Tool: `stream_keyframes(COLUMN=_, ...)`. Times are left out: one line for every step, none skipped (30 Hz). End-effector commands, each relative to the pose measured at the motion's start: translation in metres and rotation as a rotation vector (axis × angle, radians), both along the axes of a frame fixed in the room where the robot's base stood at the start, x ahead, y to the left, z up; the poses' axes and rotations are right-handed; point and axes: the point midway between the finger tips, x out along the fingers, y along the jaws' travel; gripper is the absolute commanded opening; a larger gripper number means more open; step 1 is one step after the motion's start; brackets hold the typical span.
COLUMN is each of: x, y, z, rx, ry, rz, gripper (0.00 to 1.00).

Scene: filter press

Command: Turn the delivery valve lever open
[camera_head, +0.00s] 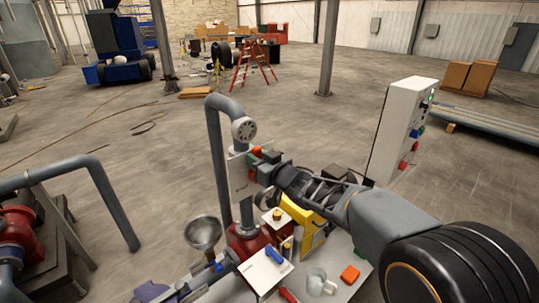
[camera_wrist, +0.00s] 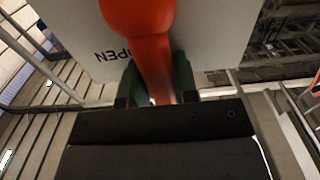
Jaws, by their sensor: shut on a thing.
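The delivery valve lever (camera_wrist: 150,50) is red-orange, with a rounded upper end, and runs down between my fingers in the wrist view. My gripper (camera_wrist: 157,78) has its two green fingers shut on the lever, one on each side. Behind the lever is a pale plate (camera_wrist: 215,35) with the word OPEN, upside down, left of the lever. In the head view the plate (camera_head: 238,178) stands on the grey vertical pipe, and my gripper (camera_head: 262,163) is at its right edge. Only small red parts of the lever show there; my gripper hides the rest.
A grey pipe (camera_head: 215,150) with a round gauge-like part (camera_head: 243,129) rises behind the plate. A white control cabinet (camera_head: 400,125) stands to the right. Below are a metal funnel (camera_head: 203,232), a yellow part (camera_head: 312,232) and a table with a mug (camera_head: 318,283).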

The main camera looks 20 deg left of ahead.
Motion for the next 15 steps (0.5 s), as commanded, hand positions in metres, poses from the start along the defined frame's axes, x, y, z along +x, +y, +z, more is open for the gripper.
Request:
stream_keyframes(x=-0.0018, y=0.0034, z=0.0008, rx=0.006, ry=0.006, rz=0.007, gripper=0.00)
stream_keyframes(x=-0.0026, y=0.0045, z=0.0007, rx=0.008, ry=0.009, rz=0.010, gripper=0.00)
stream_keyframes(x=-0.0033, y=0.0058, z=0.0005, rx=0.011, ry=0.013, rz=0.012, gripper=0.00)
stream_keyframes(x=-0.0036, y=0.0065, z=0.0005, rx=0.012, ry=0.016, rz=0.014, gripper=0.00)
stream_keyframes(x=-0.0041, y=0.0072, z=0.0004, rx=0.014, ry=0.018, rz=0.015, gripper=0.00)
stream_keyframes(x=-0.0044, y=0.0077, z=0.0004, rx=0.016, ry=0.021, rz=0.016, gripper=0.00)
stream_keyframes(x=-0.0046, y=0.0080, z=0.0003, rx=0.017, ry=0.023, rz=0.017, gripper=0.00)
stream_keyframes(x=-0.0047, y=0.0083, z=0.0003, rx=0.017, ry=0.023, rz=0.017, gripper=0.00)
stream_keyframes(x=-0.0047, y=0.0083, z=0.0003, rx=0.018, ry=0.025, rz=0.017, gripper=0.00)
stream_keyframes(x=-0.0047, y=0.0084, z=0.0003, rx=0.018, ry=0.025, rz=0.017, gripper=0.00)
stream_keyframes(x=-0.0047, y=0.0083, z=0.0003, rx=0.019, ry=0.026, rz=0.017, gripper=0.00)
stream_keyframes(x=-0.0047, y=0.0083, z=0.0004, rx=0.019, ry=0.026, rz=0.016, gripper=0.00)
stream_keyframes(x=-0.0046, y=0.0082, z=0.0004, rx=0.019, ry=0.027, rz=0.016, gripper=0.00)
stream_keyframes(x=-0.0046, y=0.0082, z=0.0004, rx=0.019, ry=0.027, rz=0.016, gripper=0.00)
stream_keyframes(x=-0.0045, y=0.0082, z=0.0005, rx=0.019, ry=0.027, rz=0.016, gripper=0.00)
